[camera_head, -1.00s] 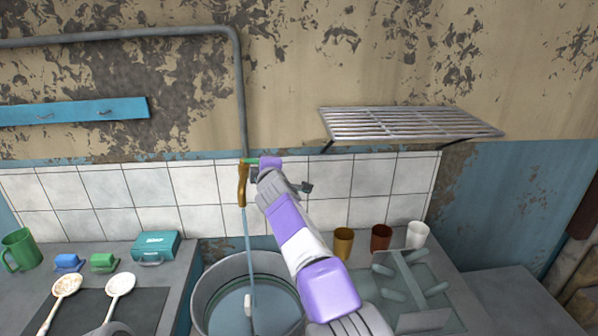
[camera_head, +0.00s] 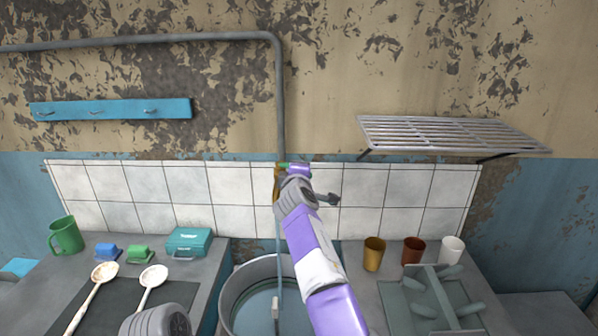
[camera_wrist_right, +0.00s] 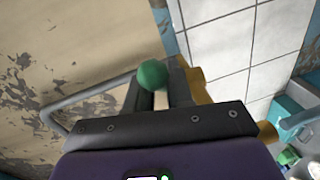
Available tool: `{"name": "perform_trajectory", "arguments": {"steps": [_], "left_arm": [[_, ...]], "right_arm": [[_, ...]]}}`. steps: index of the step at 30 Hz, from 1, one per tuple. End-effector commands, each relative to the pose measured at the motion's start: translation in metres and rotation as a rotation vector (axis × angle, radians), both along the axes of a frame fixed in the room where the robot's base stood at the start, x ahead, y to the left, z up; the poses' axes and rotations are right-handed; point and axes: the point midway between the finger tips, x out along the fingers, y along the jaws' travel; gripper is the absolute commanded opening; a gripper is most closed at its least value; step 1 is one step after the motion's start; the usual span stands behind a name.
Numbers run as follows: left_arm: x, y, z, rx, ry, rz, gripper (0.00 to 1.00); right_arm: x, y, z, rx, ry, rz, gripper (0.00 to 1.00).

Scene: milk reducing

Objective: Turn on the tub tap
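The tub tap is a brass fixture (camera_head: 277,182) on the tiled wall, mostly hidden behind my right gripper in the head view. It also shows in the right wrist view (camera_wrist_right: 196,86), with a round green knob (camera_wrist_right: 152,75). My right gripper (camera_wrist_right: 160,92) has its two fingers at this knob, with a narrow gap visible between them. I cannot tell whether they grip it. In the head view the right gripper (camera_head: 288,165) is at the tap. A thin pale blue line, water or hose, runs down from the tap into the metal tub (camera_head: 237,290).
Left of the tub are a teal box (camera_head: 189,240), a green mug (camera_head: 66,236) and two spoons. Right are a yellow cup (camera_head: 374,254), a brown cup (camera_head: 413,250), a white cup (camera_head: 451,250) and a drying rack (camera_head: 432,300). A wire shelf (camera_head: 450,133) hangs above.

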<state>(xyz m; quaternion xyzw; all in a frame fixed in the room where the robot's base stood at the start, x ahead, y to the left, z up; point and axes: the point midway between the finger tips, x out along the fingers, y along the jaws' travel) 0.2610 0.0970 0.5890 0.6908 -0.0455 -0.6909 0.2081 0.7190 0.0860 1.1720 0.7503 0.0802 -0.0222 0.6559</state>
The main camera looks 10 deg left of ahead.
Motion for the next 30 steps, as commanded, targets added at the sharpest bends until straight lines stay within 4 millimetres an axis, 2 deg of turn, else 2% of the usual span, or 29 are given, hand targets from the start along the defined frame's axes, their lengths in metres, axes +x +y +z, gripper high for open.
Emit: {"name": "perform_trajectory", "arguments": {"steps": [1,3,15,30], "left_arm": [[0.000,0.000,0.000,0.000,0.000,0.000,0.43],[0.000,0.000,0.000,0.000,0.000,0.000,0.43],[0.000,0.000,-0.005,0.000,0.000,0.000,0.43],[0.000,0.000,-0.038,0.000,0.000,0.000,0.43]], "right_arm": [[0.000,0.000,-0.001,0.000,0.002,-0.001,0.29],[0.000,0.000,-0.001,0.000,0.002,-0.001,0.40],[-0.005,0.000,0.000,-0.001,-0.001,0.001,0.40],[-0.065,-0.005,0.008,0.000,0.000,0.002,0.40]]}}
